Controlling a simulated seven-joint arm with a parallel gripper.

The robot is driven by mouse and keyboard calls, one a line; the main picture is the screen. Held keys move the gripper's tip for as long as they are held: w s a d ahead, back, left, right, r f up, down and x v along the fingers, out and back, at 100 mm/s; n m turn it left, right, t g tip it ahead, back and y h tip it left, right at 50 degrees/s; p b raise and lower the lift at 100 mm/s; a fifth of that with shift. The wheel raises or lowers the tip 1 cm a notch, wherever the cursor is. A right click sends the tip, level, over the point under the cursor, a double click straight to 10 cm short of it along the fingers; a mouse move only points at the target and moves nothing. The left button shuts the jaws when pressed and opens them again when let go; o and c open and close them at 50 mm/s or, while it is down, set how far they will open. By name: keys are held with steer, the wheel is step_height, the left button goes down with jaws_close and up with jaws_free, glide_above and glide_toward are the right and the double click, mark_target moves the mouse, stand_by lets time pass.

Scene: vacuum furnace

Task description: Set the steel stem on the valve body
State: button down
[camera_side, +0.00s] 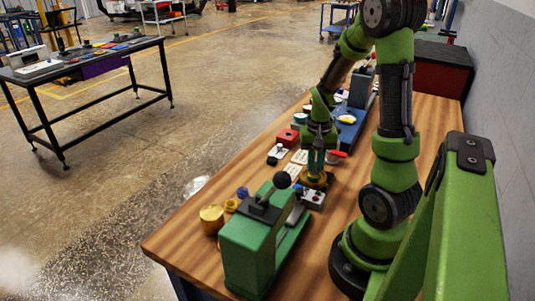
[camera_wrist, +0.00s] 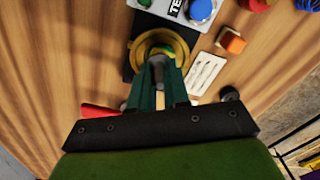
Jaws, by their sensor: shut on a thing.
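The brass-coloured valve body (camera_side: 316,181) stands on the wooden bench, directly below my gripper (camera_side: 317,168). In the wrist view the valve body (camera_wrist: 184,46) shows as a round brass ring beyond the fingertips. My gripper (camera_wrist: 160,60) is shut on the steel stem, of which only a small grey part (camera_wrist: 157,72) shows between the green fingers. The fingers hide most of the stem. The fingertips overlap the ring in the picture. I cannot tell whether the stem touches the valve body.
A green machine (camera_side: 255,245) with a black-knobbed lever stands at the bench's near end. A brass cup (camera_side: 212,219) is beside it. A red-handled item (camera_side: 337,155), a red box (camera_side: 287,137) and a white card (camera_wrist: 206,74) lie close around the valve body.

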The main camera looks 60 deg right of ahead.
steer(key=shift+f, duration=0.55)
stand_by(1.6)
steer(key=c, duration=1)
jaws_free()
steer(key=shift+o, duration=0.2)
steer(key=o, duration=0.3)
steer(key=shift+o, duration=0.2)
steer(key=shift+r, duration=3.8)
